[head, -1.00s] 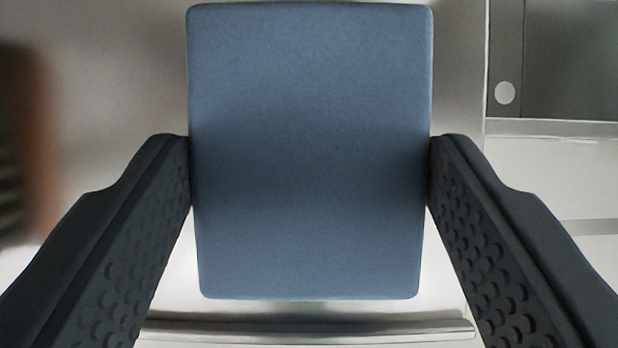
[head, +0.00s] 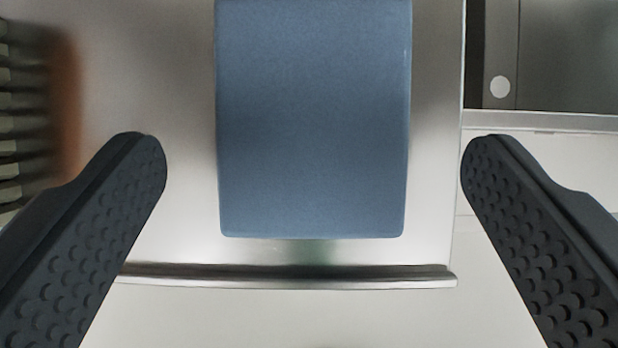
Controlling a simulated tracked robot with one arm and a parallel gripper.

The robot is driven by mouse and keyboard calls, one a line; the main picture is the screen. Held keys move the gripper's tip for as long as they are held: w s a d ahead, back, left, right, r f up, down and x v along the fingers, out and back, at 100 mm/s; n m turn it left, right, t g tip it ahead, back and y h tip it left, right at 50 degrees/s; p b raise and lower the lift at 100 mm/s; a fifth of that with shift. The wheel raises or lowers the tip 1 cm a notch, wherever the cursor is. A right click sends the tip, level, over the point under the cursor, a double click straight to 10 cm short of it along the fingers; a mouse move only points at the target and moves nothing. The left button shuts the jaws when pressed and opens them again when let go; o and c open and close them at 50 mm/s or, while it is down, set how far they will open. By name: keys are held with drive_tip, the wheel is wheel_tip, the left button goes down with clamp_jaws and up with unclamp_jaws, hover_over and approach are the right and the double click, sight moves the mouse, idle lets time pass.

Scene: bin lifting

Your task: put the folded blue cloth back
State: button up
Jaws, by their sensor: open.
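The folded blue cloth (head: 312,120) is a flat-looking blue block in the upper middle of the head view. Its far end is cut off by the top edge of the picture. It lies over a shiny metal surface (head: 185,215), apart from both fingers. My gripper (head: 313,160) is open, with one dark textured finger to the left of the cloth and one to the right. There is a clear gap between each finger and the cloth.
A raised metal lip (head: 290,276) runs along the near edge of the metal surface. A brown-edged object with slats (head: 22,130) stands at the left, blurred. A dark panel with a round light spot (head: 560,55) is at the upper right. Pale surface lies below the lip.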

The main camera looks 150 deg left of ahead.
drive_tip(key=p+v, duration=0.1)
drive_tip(key=v, duration=0.4)
drive_tip(key=shift+s+a+r, duration=0.1)
drive_tip(key=shift+r, duration=0.05)
